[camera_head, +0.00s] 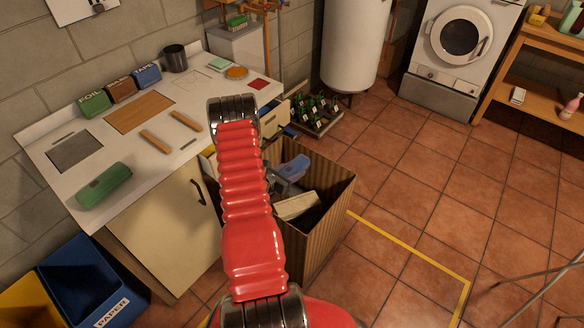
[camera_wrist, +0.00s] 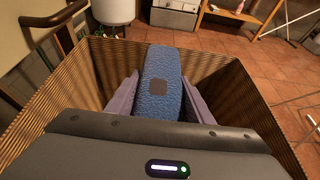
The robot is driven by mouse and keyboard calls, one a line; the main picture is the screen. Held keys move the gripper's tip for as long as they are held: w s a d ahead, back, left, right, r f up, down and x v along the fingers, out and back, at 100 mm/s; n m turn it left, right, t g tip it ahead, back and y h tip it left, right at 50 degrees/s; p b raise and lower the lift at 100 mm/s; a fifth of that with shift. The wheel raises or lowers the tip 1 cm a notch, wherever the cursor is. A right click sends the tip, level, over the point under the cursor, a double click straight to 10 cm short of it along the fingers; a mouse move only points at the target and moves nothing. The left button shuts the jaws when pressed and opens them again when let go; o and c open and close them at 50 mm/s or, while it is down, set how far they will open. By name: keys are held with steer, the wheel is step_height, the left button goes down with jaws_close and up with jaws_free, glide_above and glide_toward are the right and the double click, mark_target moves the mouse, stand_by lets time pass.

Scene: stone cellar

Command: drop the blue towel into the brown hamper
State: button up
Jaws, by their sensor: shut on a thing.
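The blue towel (camera_wrist: 160,85) is rolled up and held between the fingers of my gripper (camera_wrist: 162,100) in the wrist view. In the head view the towel (camera_head: 294,165) shows over the opening of the brown hamper (camera_head: 325,225). The hamper has ribbed brown walls, which surround the towel and fingers in the wrist view (camera_wrist: 245,100). My gripper is shut on the towel, and my red arm hides part of the hamper's left side. A pale item (camera_head: 297,206) shows inside the hamper. I cannot tell how far the towel is above the bottom.
A white counter (camera_head: 100,170) with a green roll (camera_head: 104,186) stands to the left. Blue (camera_head: 75,280) and yellow bins are at the lower left. A bottle crate (camera_head: 316,115) is behind the hamper.

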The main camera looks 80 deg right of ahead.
steer(key=shift+f, duration=0.75)
steer(key=o, duration=1.2)
steer(key=shift+c, duration=0.2)
steer(key=shift+a, duration=0.1)
steer(key=v, duration=1.3)
steer(key=shift+a+r, duration=0.2)
steer(key=shift+w, duration=0.15)
